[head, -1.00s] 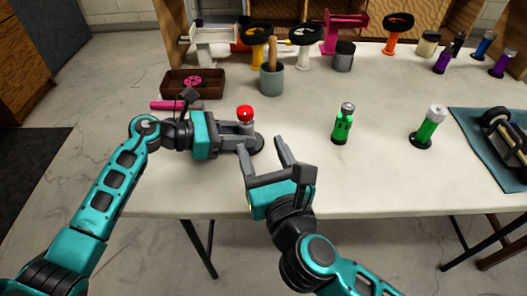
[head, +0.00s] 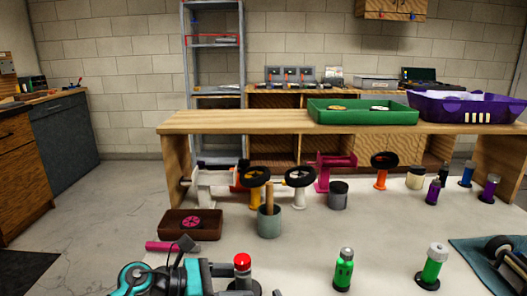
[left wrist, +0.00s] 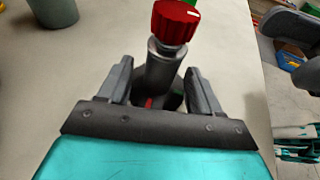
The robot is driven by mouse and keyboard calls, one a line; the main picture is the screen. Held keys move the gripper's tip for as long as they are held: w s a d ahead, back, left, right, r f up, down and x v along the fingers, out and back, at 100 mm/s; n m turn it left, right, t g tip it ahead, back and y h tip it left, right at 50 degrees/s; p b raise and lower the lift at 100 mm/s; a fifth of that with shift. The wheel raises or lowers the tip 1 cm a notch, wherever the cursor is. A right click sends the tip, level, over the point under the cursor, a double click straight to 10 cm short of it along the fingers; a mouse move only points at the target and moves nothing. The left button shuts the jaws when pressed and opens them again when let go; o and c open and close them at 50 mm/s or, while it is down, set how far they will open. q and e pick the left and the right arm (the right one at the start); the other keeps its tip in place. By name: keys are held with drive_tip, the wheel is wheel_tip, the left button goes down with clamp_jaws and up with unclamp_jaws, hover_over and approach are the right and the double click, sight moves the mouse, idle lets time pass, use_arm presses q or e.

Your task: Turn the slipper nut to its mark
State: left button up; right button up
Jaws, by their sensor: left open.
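The slipper nut appears to be the red knob (head: 242,262) on top of a grey post with a dark round base. In the left wrist view the red knob (left wrist: 175,22) has a short white line on its top. My left gripper (left wrist: 158,78) is open, with one finger on each side of the grey post (left wrist: 163,65), below the knob. In the head view my left gripper (head: 232,291) is cut off by the bottom edge. Grey parts at the wrist view's right edge seem to be my right gripper, only partly seen.
A brown tray (head: 178,232) and a grey-green cup (head: 269,222) stand behind the knob. Green bottles (head: 344,270) (head: 436,268) stand to the right, near a blue mat (head: 467,247). A row of stands and wheels lines the back. The table between knob and bottles is clear.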

use_arm(q)
drive_tip(key=v, duration=1.1)
drive_tip(key=shift+s+a+r, duration=0.1)
drive_tip(key=shift+a, duration=0.25)
drive_tip(key=shift+s, duration=0.1)
use_arm(e)
drive_tip(key=shift+s, duration=0.1)
